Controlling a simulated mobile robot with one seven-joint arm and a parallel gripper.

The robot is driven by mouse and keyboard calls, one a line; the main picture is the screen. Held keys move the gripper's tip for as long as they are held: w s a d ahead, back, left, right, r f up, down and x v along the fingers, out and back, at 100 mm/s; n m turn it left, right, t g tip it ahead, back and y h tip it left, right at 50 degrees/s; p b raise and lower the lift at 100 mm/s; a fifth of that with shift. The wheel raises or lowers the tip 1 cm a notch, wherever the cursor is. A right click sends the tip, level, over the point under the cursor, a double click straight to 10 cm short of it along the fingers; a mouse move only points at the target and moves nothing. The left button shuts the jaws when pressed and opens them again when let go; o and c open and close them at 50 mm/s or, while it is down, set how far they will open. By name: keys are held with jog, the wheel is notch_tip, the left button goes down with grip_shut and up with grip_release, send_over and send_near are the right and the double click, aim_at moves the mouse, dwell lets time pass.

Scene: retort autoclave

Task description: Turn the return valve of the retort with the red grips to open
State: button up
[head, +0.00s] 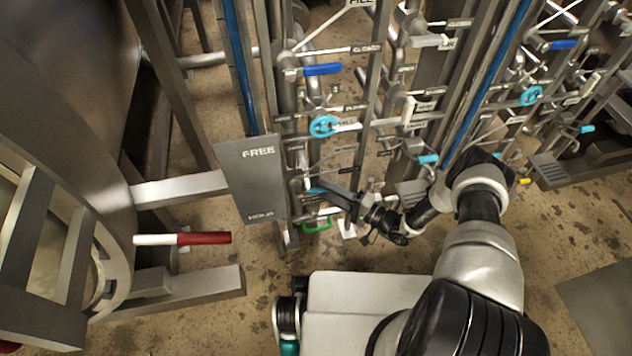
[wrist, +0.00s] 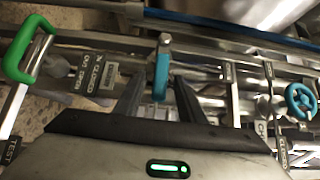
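The retort (head: 105,215) is the large grey steel vessel at the left in the head view, with a red grip (head: 205,238) on a white bar. A pipe rack beside it carries labelled valves. My gripper (head: 318,188) is at the lower part of this rack; in the wrist view its two fingers (wrist: 158,92) are open. A light-blue valve handle (wrist: 161,76) lies between the fingers, with gaps visible on both sides. A label plate (wrist: 95,74) with CLOSED and OPEN stands left of it. I cannot read which valve is named return.
A green handle (wrist: 28,50) is left of the fingers, and a blue handwheel (wrist: 300,101) is at the right. A grey sign (head: 252,180) reading FREE stands between retort and rack. A second rack with a blue wheel (head: 531,95) is farther right.

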jog(key=shift+x, duration=0.75)
grip_shut()
